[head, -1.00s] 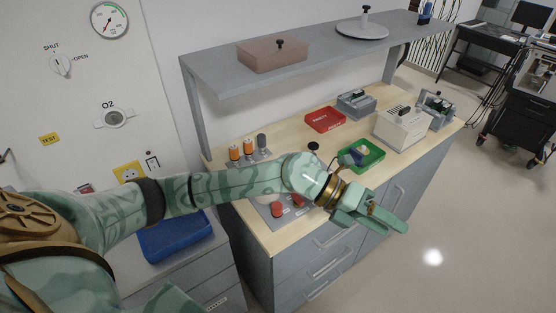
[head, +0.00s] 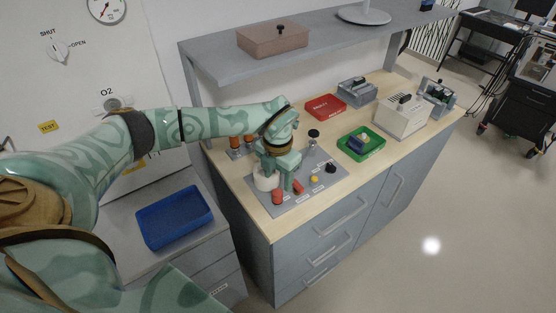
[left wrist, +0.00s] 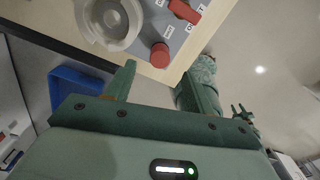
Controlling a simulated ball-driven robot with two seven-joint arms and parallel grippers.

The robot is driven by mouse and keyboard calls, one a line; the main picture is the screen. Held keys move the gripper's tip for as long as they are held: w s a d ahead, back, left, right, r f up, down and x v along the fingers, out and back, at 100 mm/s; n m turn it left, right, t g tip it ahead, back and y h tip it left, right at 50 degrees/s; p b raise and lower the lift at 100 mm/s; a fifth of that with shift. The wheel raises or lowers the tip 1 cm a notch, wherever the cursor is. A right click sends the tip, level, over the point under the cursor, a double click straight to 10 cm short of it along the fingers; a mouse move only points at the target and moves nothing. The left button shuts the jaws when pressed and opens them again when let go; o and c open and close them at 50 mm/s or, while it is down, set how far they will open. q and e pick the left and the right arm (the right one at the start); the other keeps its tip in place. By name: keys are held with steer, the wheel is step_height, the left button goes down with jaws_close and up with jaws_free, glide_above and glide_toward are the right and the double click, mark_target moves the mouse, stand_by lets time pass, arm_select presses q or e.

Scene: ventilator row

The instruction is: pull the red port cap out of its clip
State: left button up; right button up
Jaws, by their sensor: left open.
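A grey panel (head: 318,157) on the counter carries two red parts: a red round cap (head: 277,197) near the front left corner and a longer red part (head: 298,187) beside it. I cannot tell from the labels which is the port cap, and no clip is clear. My left gripper (head: 284,186) points down over the panel's left part, open and empty, close to the red round cap. In the left wrist view the red round cap (left wrist: 160,55) shows beyond the gap between the fingertips (left wrist: 161,68); the longer red part (left wrist: 186,11) lies further off.
A white round part (head: 264,180) stands beside my left gripper. Yellow (head: 314,179) and black (head: 331,168) knobs sit to the right. A green tray (head: 361,144), a red tray (head: 325,107) and a blue tray (head: 175,217) are around. A shelf (head: 215,67) overhangs the counter's back.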

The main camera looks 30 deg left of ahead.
mark_target(278, 191)
arm_select(q)
step_height(278, 191, down, 7)
steer(key=shift+r+b, duration=0.1)
steer(key=shift+b, duration=0.3)
steer(key=shift+c, duration=0.3)
steer(key=c, duration=1)
steer(key=shift+r, duration=0.1)
step_height(278, 191, up, 3)
steer(key=p, duration=0.3)
